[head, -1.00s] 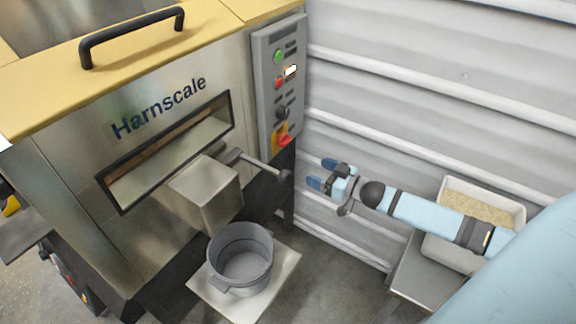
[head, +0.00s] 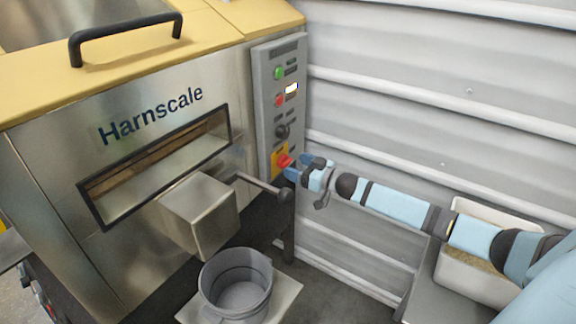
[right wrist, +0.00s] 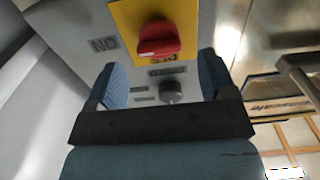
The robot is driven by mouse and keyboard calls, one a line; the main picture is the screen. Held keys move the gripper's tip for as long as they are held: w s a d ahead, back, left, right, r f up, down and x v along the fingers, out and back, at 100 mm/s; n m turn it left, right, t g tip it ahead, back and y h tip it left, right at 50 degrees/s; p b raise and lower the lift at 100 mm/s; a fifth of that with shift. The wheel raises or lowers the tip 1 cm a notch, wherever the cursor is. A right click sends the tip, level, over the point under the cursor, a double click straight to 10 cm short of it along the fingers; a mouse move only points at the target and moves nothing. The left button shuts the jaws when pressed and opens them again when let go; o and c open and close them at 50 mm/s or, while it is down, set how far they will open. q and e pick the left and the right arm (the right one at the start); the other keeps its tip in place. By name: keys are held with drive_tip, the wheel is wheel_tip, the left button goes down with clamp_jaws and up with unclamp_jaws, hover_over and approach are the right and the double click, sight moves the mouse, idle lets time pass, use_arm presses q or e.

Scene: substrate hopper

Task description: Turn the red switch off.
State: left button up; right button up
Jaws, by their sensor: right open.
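The red switch (head: 283,161) sits on a yellow plate at the bottom of the grey control panel (head: 263,120) on the machine's right side. In the right wrist view the red switch (right wrist: 159,40) is a rotary knob on its yellow plate (right wrist: 190,15), with labels beside it. My right gripper (head: 298,167) is at the lower part of the panel, close to the switch. In the right wrist view its two blue fingers (right wrist: 160,78) are apart, and the knob shows between and beyond them. I cannot tell whether they touch it. My left gripper is not in view.
A black knob (head: 282,132) and green and red buttons sit above the switch. A metal lever (head: 262,184) sticks out left of my gripper. A grey bucket (head: 237,284) stands below the spout. A white bin (head: 470,280) stands under my right arm, near the corrugated wall.

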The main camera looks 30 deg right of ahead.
sight(289, 162)
drive_tip(key=x, duration=0.3)
drive_tip(key=shift+w+a+b, duration=0.15)
drive_tip(key=shift+w+b, duration=0.15)
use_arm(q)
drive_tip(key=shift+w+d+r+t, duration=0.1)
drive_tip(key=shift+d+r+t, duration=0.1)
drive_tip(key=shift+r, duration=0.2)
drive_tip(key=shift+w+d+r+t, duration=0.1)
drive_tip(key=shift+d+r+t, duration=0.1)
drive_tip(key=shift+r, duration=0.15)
use_arm(e)
drive_tip(key=shift+w, duration=0.1)
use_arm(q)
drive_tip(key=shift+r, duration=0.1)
use_arm(e)
drive_tip(key=c, duration=0.9)
